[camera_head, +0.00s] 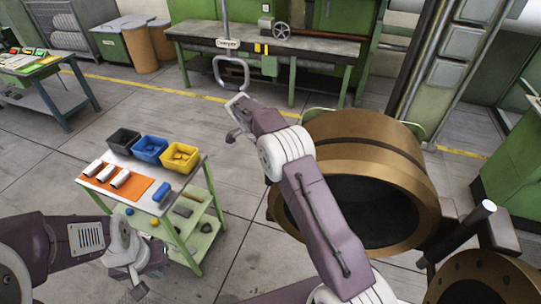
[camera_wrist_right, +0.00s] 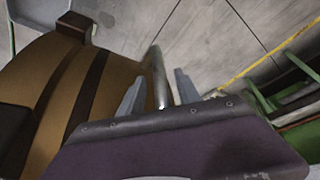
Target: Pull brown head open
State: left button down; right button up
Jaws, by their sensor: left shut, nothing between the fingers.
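The brown head (camera_head: 410,185) is a large bronze-brown ring with a dark hollow, at the right of the head view. It also shows at the left of the right wrist view (camera_wrist_right: 45,85). My right gripper (camera_wrist_right: 158,92) is open beside the head, its two fingers apart. A grey metal bar (camera_wrist_right: 158,72) stands between the fingers; I cannot tell whether they touch it. In the head view my right arm crosses in front of the head and hides part of it. My left gripper (camera_head: 138,285) is shut and empty at lower left, clear of the head.
A small green cart (camera_head: 207,200) with blue, yellow and black bins stands left of the head. A metal loop handle (camera_head: 232,73) hangs behind my right arm. A workbench (camera_head: 340,47) stands at the back. Bare floor lies between cart and workbench.

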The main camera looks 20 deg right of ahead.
jog(key=v, duration=0.9)
dwell(0.3)
